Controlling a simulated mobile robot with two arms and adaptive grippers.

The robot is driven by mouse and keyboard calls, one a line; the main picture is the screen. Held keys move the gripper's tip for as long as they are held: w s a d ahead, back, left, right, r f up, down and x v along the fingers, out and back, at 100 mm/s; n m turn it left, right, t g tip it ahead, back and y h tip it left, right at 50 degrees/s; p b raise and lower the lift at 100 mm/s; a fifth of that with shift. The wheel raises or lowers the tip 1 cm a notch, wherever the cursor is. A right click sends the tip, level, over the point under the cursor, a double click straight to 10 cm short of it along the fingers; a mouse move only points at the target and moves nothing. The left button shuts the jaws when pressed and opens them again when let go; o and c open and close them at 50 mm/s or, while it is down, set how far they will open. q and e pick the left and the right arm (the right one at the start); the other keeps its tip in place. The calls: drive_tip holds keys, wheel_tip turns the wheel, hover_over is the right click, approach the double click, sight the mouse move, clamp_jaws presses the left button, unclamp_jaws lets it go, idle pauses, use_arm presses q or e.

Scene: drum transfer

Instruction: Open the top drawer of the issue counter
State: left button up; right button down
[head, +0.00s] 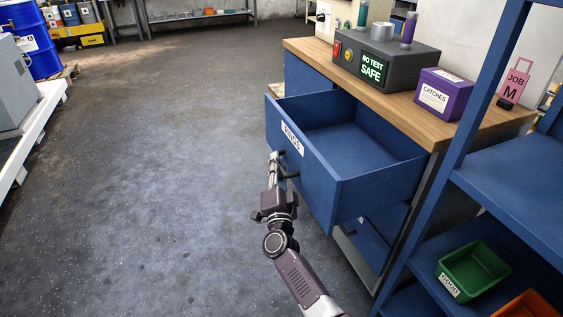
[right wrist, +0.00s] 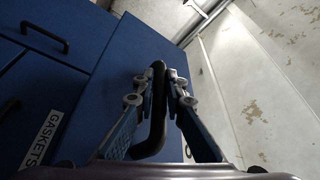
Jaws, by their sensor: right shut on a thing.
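The issue counter (head: 440,119) has a wooden top and blue drawers, and stands at the right in the head view. Its top drawer (head: 347,150) is pulled well out, and its inside shows empty. A white label is on the drawer's front. My right gripper (head: 275,160) is at the front of this drawer, shut on its black handle. In the right wrist view, the two fingers are on both sides of the dark handle (right wrist: 155,110). My left gripper is not in view.
Below is another blue drawer (head: 362,240). A grey box reading "NO TEST SAFE" (head: 385,60) and a purple "CATCHES" box (head: 443,93) stand on the counter. A blue shelf with a green bin (head: 474,270) is at the right. The floor (head: 150,180) to the left is clear.

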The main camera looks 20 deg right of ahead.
drive_tip(key=shift+f, duration=0.1)
drive_tip(key=c, duration=2)
unclamp_jaws()
drive_tip(key=shift+o, duration=0.2)
drive_tip(key=v, duration=1.2)
